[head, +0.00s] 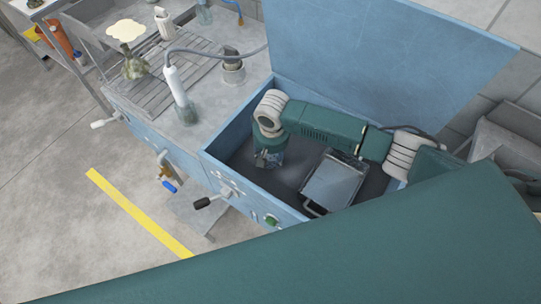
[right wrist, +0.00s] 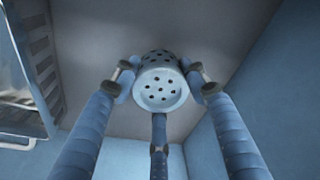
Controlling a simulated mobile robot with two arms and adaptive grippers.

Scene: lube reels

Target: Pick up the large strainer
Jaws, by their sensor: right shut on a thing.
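The large strainer (right wrist: 160,90) is a pale, grey-blue cylinder with round holes in its end and side. It shows in the right wrist view, between the three fingers of my right gripper. My right gripper (head: 268,158) is shut on it, pointing down inside the blue basin in the head view. In the head view the strainer is hidden or too small to make out at the gripper. My left gripper is not in view.
The blue basin (head: 215,167) has a raised blue lid (head: 385,60) behind my right arm. A metal tray with a handle (head: 335,182) lies in the basin right of the gripper; it also shows in the right wrist view (right wrist: 22,75). A grey worktop (head: 213,113) adjoins at left.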

